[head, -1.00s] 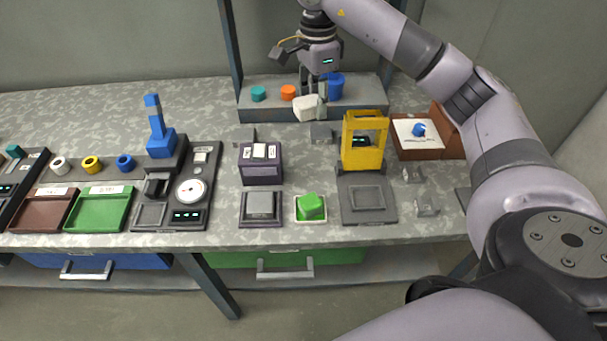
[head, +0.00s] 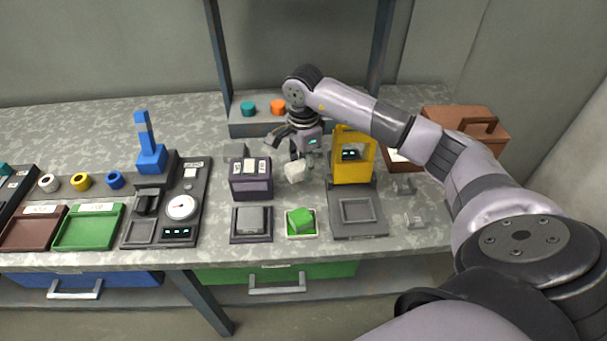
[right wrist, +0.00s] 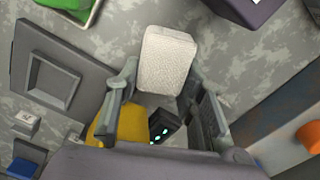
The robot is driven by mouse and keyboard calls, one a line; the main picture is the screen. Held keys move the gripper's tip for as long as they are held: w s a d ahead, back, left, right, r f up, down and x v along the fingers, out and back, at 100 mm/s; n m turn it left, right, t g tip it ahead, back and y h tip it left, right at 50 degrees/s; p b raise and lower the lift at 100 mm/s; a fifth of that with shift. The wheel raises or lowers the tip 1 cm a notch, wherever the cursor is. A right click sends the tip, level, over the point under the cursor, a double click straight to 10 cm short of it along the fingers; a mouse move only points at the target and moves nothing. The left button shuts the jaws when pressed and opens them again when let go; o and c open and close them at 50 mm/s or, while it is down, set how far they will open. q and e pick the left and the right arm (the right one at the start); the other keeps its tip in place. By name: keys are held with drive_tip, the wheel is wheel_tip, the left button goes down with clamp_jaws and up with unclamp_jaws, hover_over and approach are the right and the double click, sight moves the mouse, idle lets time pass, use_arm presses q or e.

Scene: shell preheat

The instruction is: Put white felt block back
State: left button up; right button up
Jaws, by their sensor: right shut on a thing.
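The white felt block (head: 294,171) is held in my right gripper (head: 302,162) above the table, between the purple box and the yellow frame. In the right wrist view the block (right wrist: 167,60) sits between the two fingers of the gripper (right wrist: 163,82). I cannot tell its exact height above the table. My left gripper is not in view.
A purple box (head: 250,185) stands left of the block, and a yellow frame (head: 352,172) stands close on its right. In front are a grey block (head: 250,220) on a dark pad and a green block (head: 300,220) on a pale-rimmed pad. A grey shelf (head: 243,129) is behind.

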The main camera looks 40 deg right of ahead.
sight(304, 185)
wheel_tip(304, 185, down, 4)
drive_tip(key=shift+f, duration=0.1)
drive_tip(key=shift+f, duration=0.15)
drive_tip(key=o, duration=1)
